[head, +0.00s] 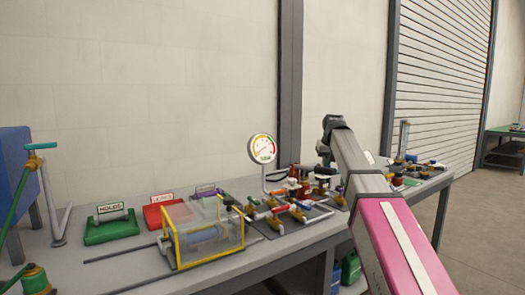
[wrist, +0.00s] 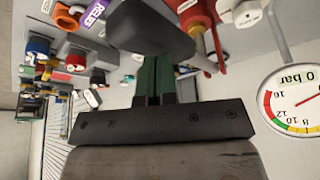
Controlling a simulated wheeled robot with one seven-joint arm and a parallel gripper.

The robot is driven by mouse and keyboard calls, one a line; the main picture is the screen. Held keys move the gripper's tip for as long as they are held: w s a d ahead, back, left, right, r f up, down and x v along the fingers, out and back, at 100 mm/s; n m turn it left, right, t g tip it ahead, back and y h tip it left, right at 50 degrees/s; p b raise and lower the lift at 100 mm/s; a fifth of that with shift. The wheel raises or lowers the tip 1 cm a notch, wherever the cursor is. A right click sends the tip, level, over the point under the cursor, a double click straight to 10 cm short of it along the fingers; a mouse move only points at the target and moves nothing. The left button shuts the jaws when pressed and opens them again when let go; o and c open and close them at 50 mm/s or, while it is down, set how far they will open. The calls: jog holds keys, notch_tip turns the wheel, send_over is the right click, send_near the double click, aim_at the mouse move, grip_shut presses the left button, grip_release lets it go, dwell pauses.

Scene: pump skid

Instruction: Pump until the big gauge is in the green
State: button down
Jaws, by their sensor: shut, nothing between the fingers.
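The big gauge (head: 262,149) stands upright on a thin pipe on the bench in the head view. In the wrist view the gauge (wrist: 292,98) is at the right edge, partly cut off, with red, yellow and green bands. Its red needle points right; its tip is too near the frame edge to read against the bands. My gripper (wrist: 155,65) shows green fingers, shut and empty. A dark rounded block (wrist: 150,25) hides part of the view beyond the fingertips; I cannot tell whether they touch it. I cannot clearly identify the pump handle.
Valves and pipes (head: 290,210) crowd the bench around the gauge. A yellow-framed clear guard (head: 205,235), a green tray (head: 110,228) and a red tray (head: 163,215) are to the left. A teal T-handle (head: 42,146) stands at far left. Red-handled fittings (wrist: 192,14) are near my gripper.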

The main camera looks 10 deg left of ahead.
aim_at(325, 173)
jog(key=shift+f, duration=2.55)
jog(key=shift+r, duration=4.55)
jog(key=shift+f, duration=4.55)
jog(key=shift+r, duration=4.55)
